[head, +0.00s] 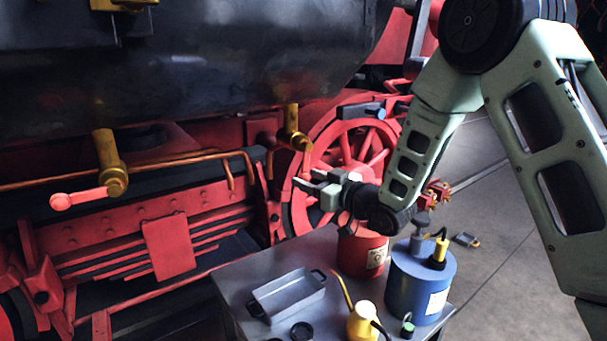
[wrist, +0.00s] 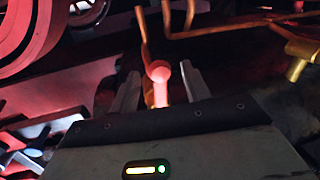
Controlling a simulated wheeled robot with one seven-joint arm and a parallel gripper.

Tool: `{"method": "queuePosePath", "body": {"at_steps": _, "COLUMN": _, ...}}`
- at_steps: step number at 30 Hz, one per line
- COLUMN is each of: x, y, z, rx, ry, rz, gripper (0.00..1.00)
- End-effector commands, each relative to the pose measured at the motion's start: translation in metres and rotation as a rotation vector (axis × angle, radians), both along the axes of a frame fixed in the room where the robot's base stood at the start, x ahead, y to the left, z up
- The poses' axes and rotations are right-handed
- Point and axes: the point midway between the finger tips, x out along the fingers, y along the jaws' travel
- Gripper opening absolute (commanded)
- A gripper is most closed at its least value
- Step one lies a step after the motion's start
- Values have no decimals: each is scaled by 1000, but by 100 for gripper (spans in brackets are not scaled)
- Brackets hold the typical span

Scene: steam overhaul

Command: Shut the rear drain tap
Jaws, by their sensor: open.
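Two brass drain taps hang under the dark cylinder in the head view. The left tap (head: 113,170) has a red lever (head: 78,198) lying nearly level, pointing left. The right tap (head: 293,128), beside the red wheel, has its lever (head: 306,160) hanging down. I cannot tell from the pictures which tap is the rear one. My gripper (head: 305,183) is open, just below the right tap. In the wrist view my gripper (wrist: 161,90) has a red round-ended lever (wrist: 159,78) showing between its fingers; I cannot tell whether they touch it.
A grey workbench (head: 236,286) stands below my gripper. It carries a grey tray (head: 289,296), a red can (head: 360,250), a blue can (head: 421,285) and a yellow oil can (head: 362,322). Copper pipe (head: 195,158) runs along the frame beside the taps. Floor at right is mostly clear.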

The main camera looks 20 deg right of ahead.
Motion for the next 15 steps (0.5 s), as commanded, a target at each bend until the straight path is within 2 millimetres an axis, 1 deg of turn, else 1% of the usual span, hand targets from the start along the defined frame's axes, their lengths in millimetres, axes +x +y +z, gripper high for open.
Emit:
{"method": "queuePosePath", "body": {"at_steps": 1, "x": 6, "y": 4, "z": 0, "rx": -1, "ry": 1, "rz": 1, "gripper": 47}}
{"method": "queuePosePath", "body": {"at_steps": 3, "x": 13, "y": 7, "z": 1, "rx": -1, "ry": 0, "rz": 1, "gripper": 47}}
{"method": "queuePosePath", "body": {"at_steps": 6, "x": 19, "y": 11, "z": 0, "rx": 0, "ry": 1, "rz": 0, "gripper": 47}}
{"method": "queuePosePath", "body": {"at_steps": 15, "x": 23, "y": 12, "z": 0, "rx": 0, "ry": 1, "rz": -1, "gripper": 47}}
